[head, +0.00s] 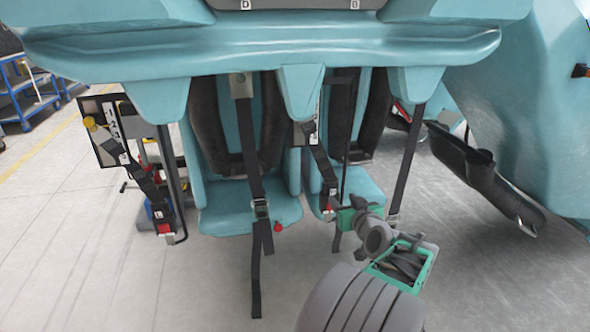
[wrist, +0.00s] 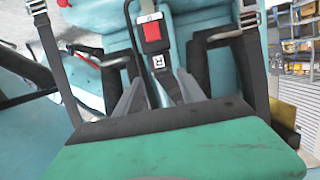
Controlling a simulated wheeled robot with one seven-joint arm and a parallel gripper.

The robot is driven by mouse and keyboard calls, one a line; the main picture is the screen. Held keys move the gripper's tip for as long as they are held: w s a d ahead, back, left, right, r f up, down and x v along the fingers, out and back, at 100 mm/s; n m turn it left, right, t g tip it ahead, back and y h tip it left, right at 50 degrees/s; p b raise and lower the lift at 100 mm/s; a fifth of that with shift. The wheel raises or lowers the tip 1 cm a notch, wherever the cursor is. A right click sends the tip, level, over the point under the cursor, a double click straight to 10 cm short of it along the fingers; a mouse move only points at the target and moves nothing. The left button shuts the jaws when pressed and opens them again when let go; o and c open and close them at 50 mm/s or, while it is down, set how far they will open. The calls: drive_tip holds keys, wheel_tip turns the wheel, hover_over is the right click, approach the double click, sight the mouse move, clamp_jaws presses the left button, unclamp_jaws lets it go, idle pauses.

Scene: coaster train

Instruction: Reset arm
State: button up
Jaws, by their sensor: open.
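My gripper (head: 333,205) is in front of the right teal seat (head: 358,190) in the head view. In the wrist view its two grey fingers (wrist: 160,82) stand apart, so it is open. A black strap with a red-buttoned buckle (wrist: 152,35) hangs in line with the gap between them. Whether the fingers touch the strap is not clear. In the head view a red buckle (head: 331,206) shows right at the gripper, partly hidden by it.
The left teal seat (head: 250,215) has a hanging black strap (head: 257,180). A teal beam (head: 270,50) spans above the seats. A large teal body (head: 530,110) stands at right. Open grey floor (head: 80,260) lies at left, with blue carts (head: 28,95) far back.

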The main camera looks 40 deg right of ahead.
drive_tip(key=w+a+r+n+g+y+p, duration=0.1)
drive_tip(key=w+a+r+y+p, duration=0.15)
drive_tip(key=a+r+p, duration=0.35)
drive_tip(key=w+a+r+n+g+y+p, duration=0.1)
drive_tip(key=w+a+r+n+y+p, duration=0.2)
drive_tip(key=a, duration=0.6)
drive_tip(key=w+a+r+g+y+p, duration=0.1)
drive_tip(key=w+a+r+p, duration=0.35)
drive_tip(key=a+p, duration=0.25)
drive_tip(key=s+a+r+n+g+y+p, duration=0.1)
drive_tip(key=a+r+g+p, duration=0.1)
drive_tip(key=a+r+p, duration=0.3)
drive_tip(key=s+a+r+g+p, duration=0.1)
drive_tip(key=s+a+r+p, duration=0.15)
drive_tip(key=a, duration=0.55)
drive_tip(key=s+a+r+n+g+p, duration=0.1)
drive_tip(key=s+a+r+g+p, duration=0.2)
drive_tip(key=s+a+r+p, duration=0.3)
drive_tip(key=s+a+p, duration=0.2)
drive_tip(key=s+a, duration=0.2)
drive_tip(key=a, duration=0.1)
drive_tip(key=shift+s+g+p, duration=0.2)
drive_tip(key=shift+g+p, duration=0.2)
drive_tip(key=shift+r, duration=0.1)
